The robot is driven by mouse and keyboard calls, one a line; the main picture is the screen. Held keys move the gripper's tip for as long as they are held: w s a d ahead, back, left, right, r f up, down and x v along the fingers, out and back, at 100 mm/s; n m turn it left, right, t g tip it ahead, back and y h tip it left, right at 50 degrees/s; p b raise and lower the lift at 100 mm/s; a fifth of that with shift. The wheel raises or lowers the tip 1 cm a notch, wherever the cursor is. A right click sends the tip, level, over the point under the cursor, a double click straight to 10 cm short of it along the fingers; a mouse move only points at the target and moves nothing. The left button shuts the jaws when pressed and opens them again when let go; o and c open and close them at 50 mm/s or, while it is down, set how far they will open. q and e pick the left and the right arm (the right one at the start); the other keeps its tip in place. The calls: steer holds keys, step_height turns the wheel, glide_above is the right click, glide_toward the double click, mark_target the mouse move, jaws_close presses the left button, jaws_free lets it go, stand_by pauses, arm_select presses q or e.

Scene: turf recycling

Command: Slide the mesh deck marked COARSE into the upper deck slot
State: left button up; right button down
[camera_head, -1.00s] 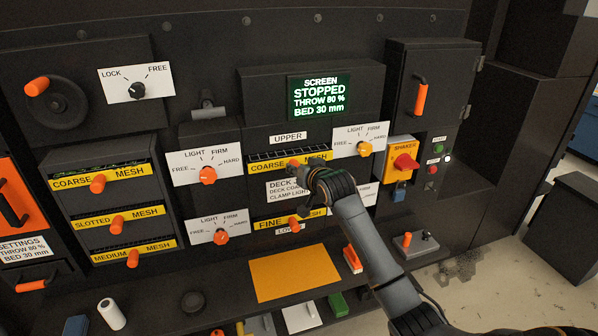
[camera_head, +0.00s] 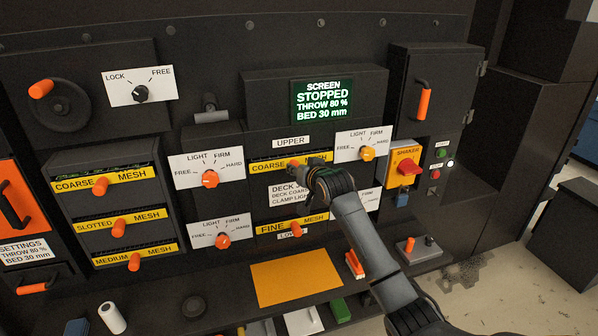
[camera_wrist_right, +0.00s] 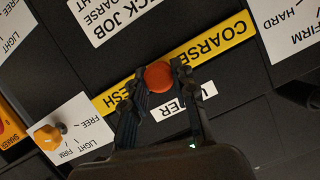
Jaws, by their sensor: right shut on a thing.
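The mesh deck marked COARSE (camera_head: 262,167) sits in the upper deck slot under the UPPER label (camera_head: 291,142). Its yellow front strip looks about flush with the panel, and almost no mesh shows above it. My right gripper (camera_head: 304,167) is shut on the deck's orange knob and hides part of the strip. In the right wrist view, the two fingers (camera_wrist_right: 155,84) stand on either side of the orange knob (camera_wrist_right: 159,75), with the COARSE lettering beside it. My left gripper is not in view.
Clamp dials flank the slot at upper left (camera_head: 210,179) and upper right (camera_head: 367,154). A FINE MESH deck (camera_head: 270,228) sits below. A rack at left holds decks, the top one also marked COARSE MESH (camera_head: 72,184). The screen (camera_head: 322,100) reads STOPPED. An orange sheet (camera_head: 297,282) lies on the ledge.

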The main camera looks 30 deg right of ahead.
steer(key=c, duration=1)
jaws_free()
steer(key=shift+f, duration=0.2)
steer(key=v, duration=1.2)
steer(key=shift+r, duration=0.25)
steer(key=shift+f, duration=0.1)
